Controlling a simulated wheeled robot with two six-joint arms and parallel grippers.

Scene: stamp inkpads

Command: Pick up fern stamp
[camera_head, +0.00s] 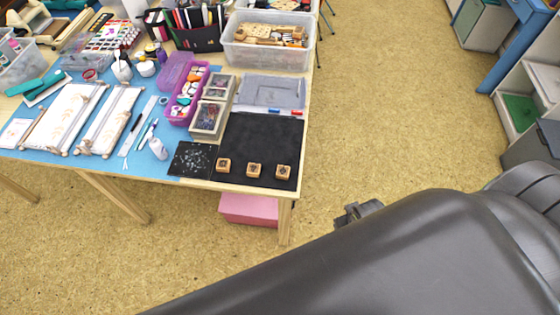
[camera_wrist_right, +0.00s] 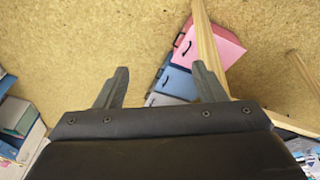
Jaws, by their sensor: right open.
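Three small wooden stamps sit in a row near the front edge of a black mat (camera_head: 265,138) on the table: a left stamp (camera_head: 224,165), a middle stamp (camera_head: 254,170) and a right stamp (camera_head: 283,172). Each has a dark motif on top, too small to tell which is the fern. My right gripper (camera_head: 358,213) is off the table, to the right of and in front of the stamps, partly hidden by my arm. In the right wrist view my right gripper (camera_wrist_right: 163,78) is open and empty, facing the floor and table legs. My left gripper is not in view.
A speckled dark square (camera_head: 192,160) lies left of the stamps. Wooden trays (camera_head: 207,120) and a clear bin (camera_head: 268,60) stand behind. A pink box (camera_head: 248,210) is under the table; it also shows in the right wrist view (camera_wrist_right: 222,42). Floor right of the table is clear.

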